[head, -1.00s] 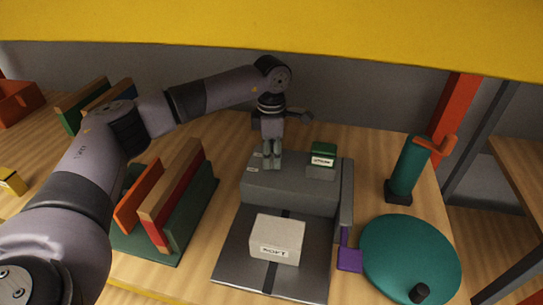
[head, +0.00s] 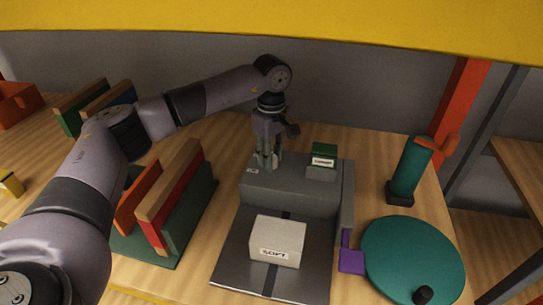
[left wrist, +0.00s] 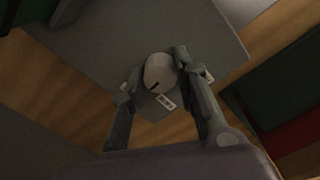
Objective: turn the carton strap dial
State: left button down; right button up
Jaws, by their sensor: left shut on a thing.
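The dial (left wrist: 160,70) is a pale round knob with a dark pointer line, on top of the grey strapping machine (head: 290,190). In the left wrist view it sits between my two fingertips. My left gripper (head: 265,163) points down at the machine's back left top and is shut on the dial; the fingers hide the dial in the head view. Small white labels lie beside the dial, one of them (left wrist: 165,102) just below it in the wrist view. A white carton (head: 277,240) marked SOFT sits on the machine's front plate across a dark strap. My right gripper is not in view.
A green block with a label (head: 323,160) stands on the machine's top right. A purple part (head: 351,261) is on its right side. A teal turntable (head: 410,255) and teal cylinder (head: 409,170) stand to the right. A rack of coloured boards (head: 170,200) stands to the left.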

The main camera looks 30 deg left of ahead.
pick_arm(q)
jog(key=shift+r+m, duration=0.1)
jog(key=shift+m, duration=0.3)
jog(key=c, duration=1.2)
grip_release()
jog(key=shift+c, duration=0.2)
notch_tip(320, 180, up, 12)
